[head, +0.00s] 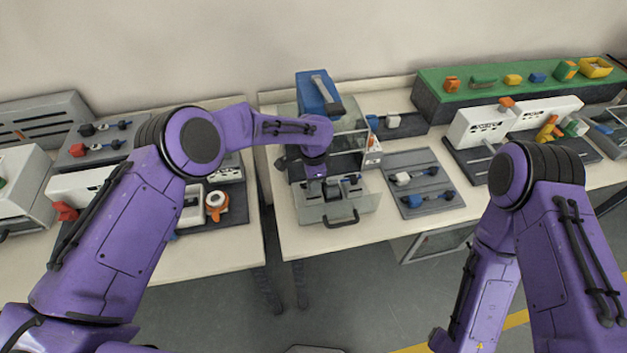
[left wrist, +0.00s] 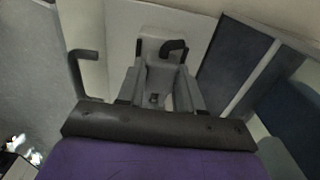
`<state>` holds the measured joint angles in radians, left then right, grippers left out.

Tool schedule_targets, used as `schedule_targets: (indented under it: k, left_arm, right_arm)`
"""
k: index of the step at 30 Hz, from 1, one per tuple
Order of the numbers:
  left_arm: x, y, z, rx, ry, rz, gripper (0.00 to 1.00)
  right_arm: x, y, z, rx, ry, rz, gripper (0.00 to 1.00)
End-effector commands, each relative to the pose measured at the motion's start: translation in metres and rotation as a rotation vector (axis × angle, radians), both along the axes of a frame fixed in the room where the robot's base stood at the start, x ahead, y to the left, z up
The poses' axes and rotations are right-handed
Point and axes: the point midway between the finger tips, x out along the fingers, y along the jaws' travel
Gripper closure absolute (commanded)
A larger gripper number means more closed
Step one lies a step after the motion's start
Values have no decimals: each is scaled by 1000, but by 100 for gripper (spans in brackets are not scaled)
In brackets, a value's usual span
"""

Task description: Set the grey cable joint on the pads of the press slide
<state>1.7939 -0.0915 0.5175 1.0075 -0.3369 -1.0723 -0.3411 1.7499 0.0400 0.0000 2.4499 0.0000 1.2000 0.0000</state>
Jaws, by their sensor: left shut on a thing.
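My left gripper (head: 326,187) reaches down over the press slide (head: 362,205), which sticks out at the front of the press. The gripper is shut on a small grey thing, which I take to be the grey cable joint; in the left wrist view the fingers (left wrist: 160,88) close around it and hide most of it. The pads are mostly hidden beneath the gripper, and I cannot tell whether the joint touches them. The press (head: 318,95) has a blue top, and its slide has a black handle (head: 342,219). My right gripper is out of view.
A dark tray (head: 425,157) with white and blue cable pieces lies right of the press. A green-topped rack (head: 500,80) with coloured parts stands at the back right. Other trays (head: 95,140) fill the left table. A gap separates the two tables.

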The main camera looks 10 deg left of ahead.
Motion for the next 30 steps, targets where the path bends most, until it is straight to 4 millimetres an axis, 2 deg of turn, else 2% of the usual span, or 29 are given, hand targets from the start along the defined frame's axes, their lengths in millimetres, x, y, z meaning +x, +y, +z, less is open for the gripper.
schedule_targets:
  k: [11,12,15,23,26,30]
  left_arm:
    - [0,0,-7,0,0,0,100]
    - [0,0,-7,0,0,0,61]
    - [0,0,-7,0,0,0,35]
    - [0,0,-6,0,0,0,35]
    - [0,2,5,0,-1,2,35]
    - [0,6,32,0,-3,9,35]
  right_arm:
    - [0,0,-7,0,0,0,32]
    - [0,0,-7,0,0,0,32]
    - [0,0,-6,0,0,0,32]
    - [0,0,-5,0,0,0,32]
    - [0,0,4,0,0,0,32]
    - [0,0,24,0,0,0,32]
